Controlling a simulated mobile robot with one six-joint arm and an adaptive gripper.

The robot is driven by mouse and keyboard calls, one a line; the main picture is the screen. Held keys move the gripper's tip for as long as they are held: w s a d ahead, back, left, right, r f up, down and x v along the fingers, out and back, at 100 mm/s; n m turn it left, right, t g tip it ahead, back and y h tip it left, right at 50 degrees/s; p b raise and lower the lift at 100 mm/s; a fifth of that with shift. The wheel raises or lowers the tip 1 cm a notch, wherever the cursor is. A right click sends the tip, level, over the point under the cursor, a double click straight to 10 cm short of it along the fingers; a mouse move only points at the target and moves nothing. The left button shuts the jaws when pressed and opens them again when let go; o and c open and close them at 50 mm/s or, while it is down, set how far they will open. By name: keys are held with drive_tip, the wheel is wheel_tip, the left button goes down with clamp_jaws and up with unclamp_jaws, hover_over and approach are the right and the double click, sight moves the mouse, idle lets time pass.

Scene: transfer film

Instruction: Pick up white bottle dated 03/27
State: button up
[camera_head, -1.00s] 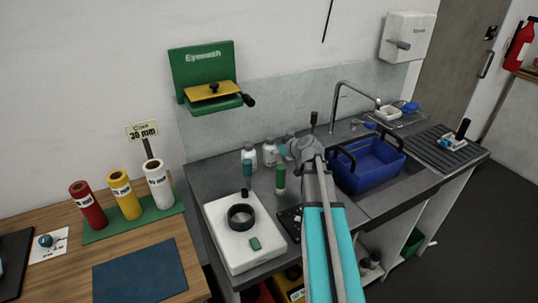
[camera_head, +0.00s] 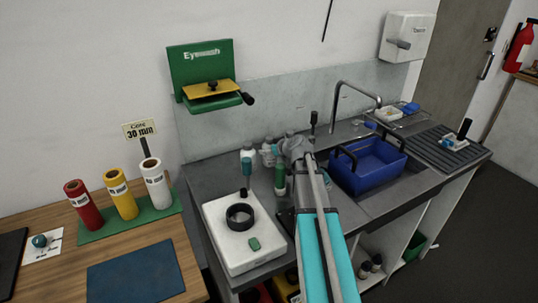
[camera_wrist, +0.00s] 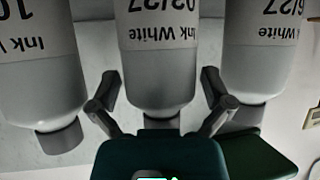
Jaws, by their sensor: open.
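Three white bottles labelled "Ink White" stand in a row, upside down in the wrist view. The middle bottle (camera_wrist: 158,75) has a date that looks like 03/27, partly cut off by the frame edge. The left bottle (camera_wrist: 40,90) shows "10", and the right bottle (camera_wrist: 258,75) shows "6/27". My gripper (camera_wrist: 159,88) is open, with one finger on each side of the middle bottle; contact is not clear. In the head view, my gripper (camera_head: 268,152) is at the bottles by the back wall and hides part of them.
A white box (camera_head: 225,250) with a black ring (camera_head: 240,216) is at front left. A blue basin (camera_head: 372,168) lies to the right.

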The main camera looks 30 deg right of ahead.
idle(0.3)
drive_tip(key=c, duration=1.1)
drive_tip(key=shift+r, duration=0.1)
wheel_tip(320, 180, up, 3)
drive_tip(key=p, duration=0.3)
drive_tip(key=p+v, duration=0.3)
drive_tip(key=v, duration=0.2)
drive_tip(key=r+p+v, duration=0.1)
drive_tip(key=p+v, duration=0.2)
drive_tip(key=v, duration=0.3)
drive_tip(key=a+p+v, duration=0.1)
drive_tip(key=p+v, duration=0.3)
drive_tip(key=v, duration=0.2)
drive_tip(key=shift+w+r, duration=0.25)
drive_tip(key=shift+w, duration=0.05)
